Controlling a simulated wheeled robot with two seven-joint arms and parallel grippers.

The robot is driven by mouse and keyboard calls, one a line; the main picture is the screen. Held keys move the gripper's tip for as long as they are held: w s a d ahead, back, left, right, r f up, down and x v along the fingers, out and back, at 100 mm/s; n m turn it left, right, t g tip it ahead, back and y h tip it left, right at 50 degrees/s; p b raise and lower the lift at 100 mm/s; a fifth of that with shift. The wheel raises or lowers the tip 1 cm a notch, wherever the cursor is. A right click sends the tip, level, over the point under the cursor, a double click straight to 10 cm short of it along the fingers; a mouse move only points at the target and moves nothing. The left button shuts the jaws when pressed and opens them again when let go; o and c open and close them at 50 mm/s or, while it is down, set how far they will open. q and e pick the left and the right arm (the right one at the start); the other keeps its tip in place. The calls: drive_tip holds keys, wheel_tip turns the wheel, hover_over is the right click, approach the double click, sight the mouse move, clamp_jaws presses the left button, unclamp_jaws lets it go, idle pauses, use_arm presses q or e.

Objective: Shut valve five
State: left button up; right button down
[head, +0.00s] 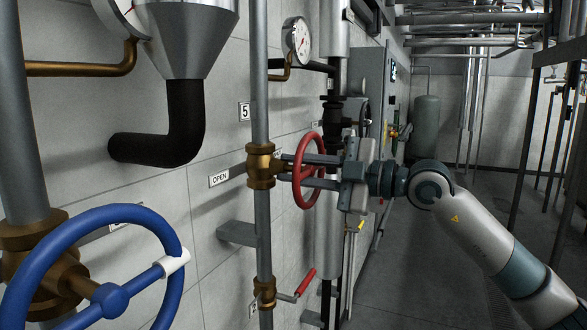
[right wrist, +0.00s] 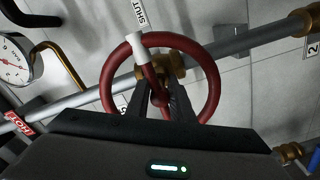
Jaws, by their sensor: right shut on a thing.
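The number 5 plate (head: 244,111) is on the wall beside a grey vertical pipe. A red handwheel (head: 318,146) sits on that pipe's brass valve body (head: 262,166). My right gripper (head: 291,170) reaches in from the right, its two fingers passing through the wheel. In the right wrist view, the gripper (right wrist: 160,88) is shut on the red handwheel (right wrist: 214,85) around its spoke near the hub. A white sleeve (right wrist: 154,40) marks the rim, close to the SHUT label (right wrist: 139,13). The OPEN label (head: 219,179) is on the wall left of the pipe. My left gripper is not in view.
A blue handwheel (head: 176,226) with a white sleeve stands at the near left. A smaller red-handled valve (head: 305,282) is lower on the same pipe. A gauge (head: 297,39) and a steel cone (head: 188,45) are above. The floor (head: 400,285) at right is clear.

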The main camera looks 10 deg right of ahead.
drive_tip(key=shift+f+m, duration=0.1)
drive_tip(key=shift+m, duration=0.4)
drive_tip(key=c, duration=1.8)
unclamp_jaws()
drive_tip(key=shift+d, duration=0.1)
